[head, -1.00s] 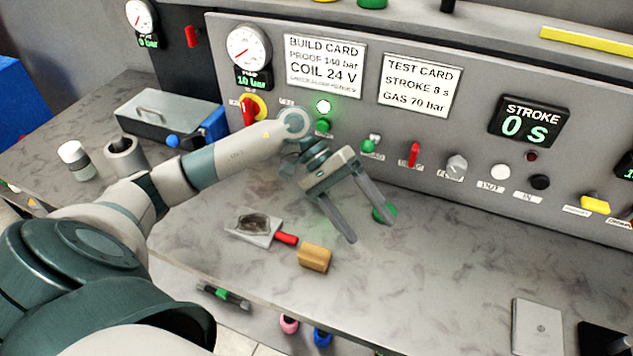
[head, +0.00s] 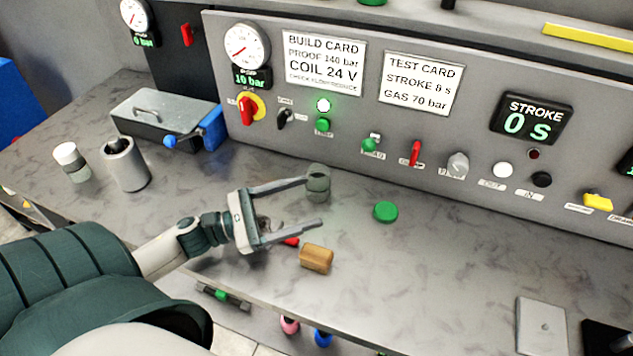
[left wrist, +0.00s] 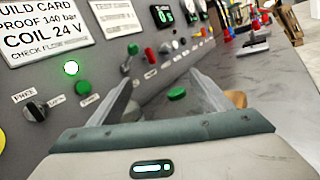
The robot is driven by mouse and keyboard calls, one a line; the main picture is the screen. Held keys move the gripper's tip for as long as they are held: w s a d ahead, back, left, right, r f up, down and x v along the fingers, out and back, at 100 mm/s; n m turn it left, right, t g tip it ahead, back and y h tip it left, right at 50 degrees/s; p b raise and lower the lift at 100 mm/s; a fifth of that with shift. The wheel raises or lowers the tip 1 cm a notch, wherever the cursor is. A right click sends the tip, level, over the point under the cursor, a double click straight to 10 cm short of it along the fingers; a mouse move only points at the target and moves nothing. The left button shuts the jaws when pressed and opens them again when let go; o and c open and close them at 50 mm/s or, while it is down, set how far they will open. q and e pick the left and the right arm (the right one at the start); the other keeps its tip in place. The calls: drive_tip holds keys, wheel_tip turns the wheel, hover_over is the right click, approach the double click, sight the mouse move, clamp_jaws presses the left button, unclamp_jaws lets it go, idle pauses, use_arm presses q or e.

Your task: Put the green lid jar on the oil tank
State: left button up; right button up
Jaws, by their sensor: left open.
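A flat green round lid (head: 385,211) lies on the bench; no jar body shows under it. A small grey-green jar-like cylinder (head: 318,184) stands to its left. My left gripper (head: 312,202) is open with nothing visible between its fingers; its upper fingertip overlaps the cylinder, and I cannot tell whether they touch. In the left wrist view the green lid (left wrist: 177,93) shows beyond and between the open fingers (left wrist: 163,88). A grey metal box with a handle (head: 165,108) stands at the back left; I cannot tell if it is the oil tank. My right gripper is not in view.
A wooden block (head: 316,258) lies just below the left gripper. The control panel (head: 345,125) with knobs and switches bounds the back.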

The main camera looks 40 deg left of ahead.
sight(317, 189)
use_arm(q)
drive_tip(key=s+a+f+n+y, duration=0.1)
drive_tip(key=a+n+y, duration=0.1)
drive_tip(key=a, duration=0.1)
drive_tip(key=s+a+f+n+t+y, duration=0.1)
drive_tip(key=a+n+y, duration=0.1)
drive_tip(key=a, duration=0.1)
drive_tip(key=s+a+f+n+y, duration=0.2)
drive_tip(key=a, duration=0.2)
drive_tip(key=shift+n+t, duration=0.4)
drive_tip(key=shift+d, duration=0.1)
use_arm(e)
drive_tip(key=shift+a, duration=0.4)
use_arm(q)
drive_tip(key=shift+w+d, duration=0.2)
drive_tip(key=shift+w, duration=0.25)
drive_tip(key=p+x, duration=0.3)
drive_tip(key=x, duration=0.6)
drive_tip(key=shift+w+d+p, duration=0.1)
drive_tip(key=shift+w+p, duration=0.25)
drive_tip(key=shift+w, duration=0.05)
drive_tip(key=shift+w+d+f, duration=0.1)
drive_tip(key=shift+w+d, duration=0.15)
drive_tip(key=shift+w, duration=0.45)
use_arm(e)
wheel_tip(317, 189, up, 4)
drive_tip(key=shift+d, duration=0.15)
use_arm(q)
drive_tip(key=shift+w, duration=0.1)
